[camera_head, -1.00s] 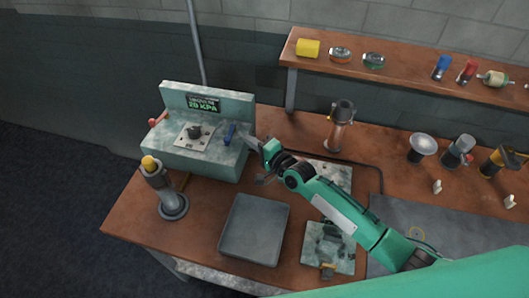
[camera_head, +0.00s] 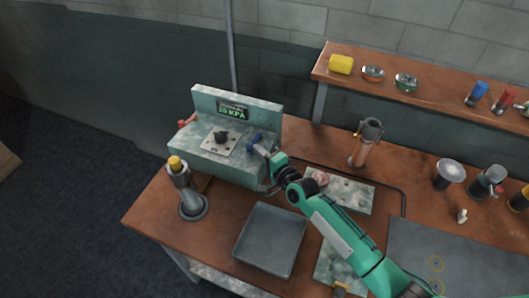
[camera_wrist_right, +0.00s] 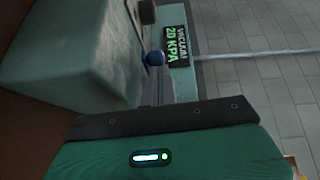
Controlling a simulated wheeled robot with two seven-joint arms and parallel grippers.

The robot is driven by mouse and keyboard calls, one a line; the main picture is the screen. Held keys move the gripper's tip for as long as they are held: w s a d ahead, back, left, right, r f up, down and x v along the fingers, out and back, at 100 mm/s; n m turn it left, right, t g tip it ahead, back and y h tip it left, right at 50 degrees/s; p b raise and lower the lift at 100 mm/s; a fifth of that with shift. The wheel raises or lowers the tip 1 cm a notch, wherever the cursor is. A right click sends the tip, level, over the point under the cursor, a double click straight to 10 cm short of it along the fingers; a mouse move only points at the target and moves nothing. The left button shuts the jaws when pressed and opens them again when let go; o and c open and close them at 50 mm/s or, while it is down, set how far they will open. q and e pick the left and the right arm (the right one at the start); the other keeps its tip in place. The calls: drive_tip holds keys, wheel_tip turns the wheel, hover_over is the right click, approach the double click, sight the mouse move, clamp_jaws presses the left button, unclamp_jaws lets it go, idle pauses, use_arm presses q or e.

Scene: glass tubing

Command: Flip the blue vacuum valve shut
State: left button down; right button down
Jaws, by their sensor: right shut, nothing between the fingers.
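The blue vacuum valve (camera_head: 254,137) is on the right end of the pale green vacuum box (camera_head: 183,152). In the right wrist view its rounded blue end (camera_wrist_right: 155,58) shows beside the display. My right gripper (camera_head: 262,151) is shut and empty, with its tip right at the valve from the right. I cannot tell whether they touch. The display (camera_head: 232,112) reads 20 KPA. My left gripper is not in view.
The box also has a red lever (camera_head: 187,120) at its left and a black knob (camera_head: 221,136) on a pale plate. A yellow-topped metal stand (camera_head: 190,203) and a grey tray (camera_head: 270,240) stand in front. A burner-like cylinder (camera_head: 366,145) stands to the right.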

drive_tip(key=shift+s+a, duration=0.15)
drive_tip(key=shift+a, duration=0.1)
drive_tip(key=shift+s+d+f, duration=0.1)
drive_tip(key=shift+s+d, duration=0.05)
drive_tip(key=shift+s, duration=0.3)
drive_tip(key=b+v, duration=0.3)
drive_tip(key=v, duration=1)
drive_tip(key=shift+w+d, duration=0.2)
drive_tip(key=shift+d, duration=0.1)
